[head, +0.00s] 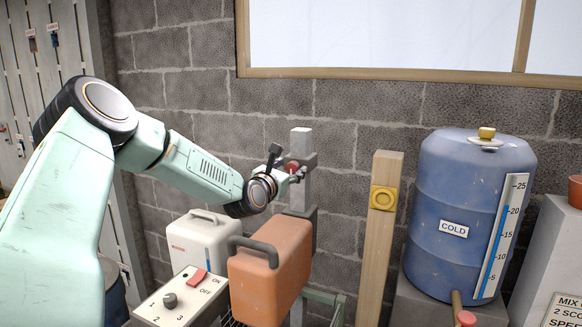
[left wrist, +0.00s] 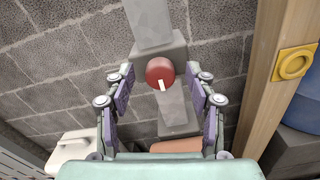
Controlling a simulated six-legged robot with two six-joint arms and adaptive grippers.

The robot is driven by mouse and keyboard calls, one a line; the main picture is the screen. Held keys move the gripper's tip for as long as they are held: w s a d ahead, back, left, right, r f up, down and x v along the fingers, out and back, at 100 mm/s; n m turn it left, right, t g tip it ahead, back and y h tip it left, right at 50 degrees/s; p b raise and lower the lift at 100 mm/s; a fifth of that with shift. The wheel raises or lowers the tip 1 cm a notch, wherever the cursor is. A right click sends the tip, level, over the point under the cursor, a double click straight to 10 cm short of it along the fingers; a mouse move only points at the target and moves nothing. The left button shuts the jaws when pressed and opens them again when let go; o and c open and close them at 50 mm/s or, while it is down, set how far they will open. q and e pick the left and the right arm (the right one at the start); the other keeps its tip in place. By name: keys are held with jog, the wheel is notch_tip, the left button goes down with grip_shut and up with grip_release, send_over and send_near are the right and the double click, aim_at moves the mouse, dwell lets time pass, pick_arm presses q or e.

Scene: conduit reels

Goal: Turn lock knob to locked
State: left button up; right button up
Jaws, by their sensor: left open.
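The lock knob (left wrist: 160,70) is a round red knob with a white pointer mark, on a grey block of a grey post (head: 301,142). In the left wrist view its mark points down, very slightly left. In the head view the knob (head: 292,166) is partly covered by my left gripper (head: 288,170). My left gripper (left wrist: 159,84) is open, with its purple-padded fingers to either side of the knob's line. The fingers look apart from the knob; the remaining distance is hard to tell. My right gripper is out of view.
An orange jerrycan (head: 268,275), a white canister (head: 202,242) and a switch box (head: 182,300) stand below my arm. A wooden post (head: 385,225) with a yellow square fitting is right of the knob. A blue COLD barrel (head: 450,200) stands farther right.

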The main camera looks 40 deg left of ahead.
pick_arm(q)
jog(key=shift+w+a+f, duration=0.4)
jog(key=shift+w+f, duration=0.1)
jog(key=shift+w, duration=0.1)
jog(key=shift+d, duration=0.1)
jog(key=shift+c, duration=0.8)
jog(key=shift+s+d+r, duration=0.3)
jog(key=shift+s+r, duration=0.2)
jog(key=shift+s, duration=0.1)
jog(key=c, duration=0.4)
jog(key=shift+f, duration=0.1)
jog(key=c, duration=0.6)
